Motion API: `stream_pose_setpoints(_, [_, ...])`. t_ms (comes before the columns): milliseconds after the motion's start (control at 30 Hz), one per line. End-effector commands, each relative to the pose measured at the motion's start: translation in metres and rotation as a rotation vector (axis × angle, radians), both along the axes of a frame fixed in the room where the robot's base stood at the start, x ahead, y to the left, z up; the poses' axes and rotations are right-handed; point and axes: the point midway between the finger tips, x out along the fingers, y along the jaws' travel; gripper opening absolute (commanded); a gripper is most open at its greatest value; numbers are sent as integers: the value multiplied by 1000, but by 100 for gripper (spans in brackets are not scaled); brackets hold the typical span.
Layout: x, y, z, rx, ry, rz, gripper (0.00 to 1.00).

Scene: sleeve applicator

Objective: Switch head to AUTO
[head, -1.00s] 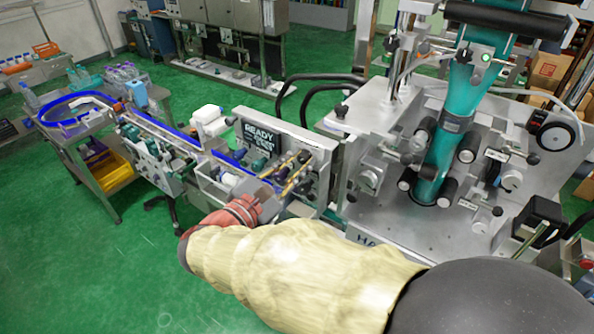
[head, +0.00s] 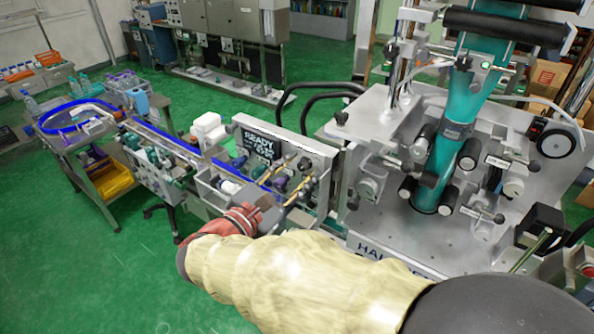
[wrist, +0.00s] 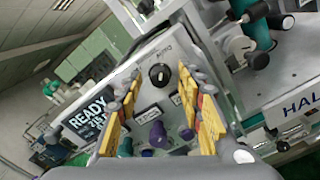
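A black round knob (wrist: 160,75) with a light pointer mark sits on the upper part of a grey control panel (wrist: 190,47). I cannot tell the remaining distance to the panel. In the head view my gripper (head: 297,183) is in front of the panel's right part, and the fingers partly hide the controls there.
A dark screen reading READY (wrist: 88,110) is on the panel's left. Purple buttons (wrist: 157,134) and dark labels lie below the knob. The steel machine with a teal tube (head: 452,150) stands close on the right. A conveyor (head: 165,135) runs left; green floor is open at lower left.

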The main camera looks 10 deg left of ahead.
Motion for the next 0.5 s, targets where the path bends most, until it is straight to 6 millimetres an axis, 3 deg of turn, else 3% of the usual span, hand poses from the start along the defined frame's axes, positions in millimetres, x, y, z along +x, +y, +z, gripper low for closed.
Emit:
stream_pose_setpoints(267, [-3, 1, 0, 0, -1, 1, 37])
stream_pose_setpoints(500, [-35, 16, 0, 1, -1, 5, 37])
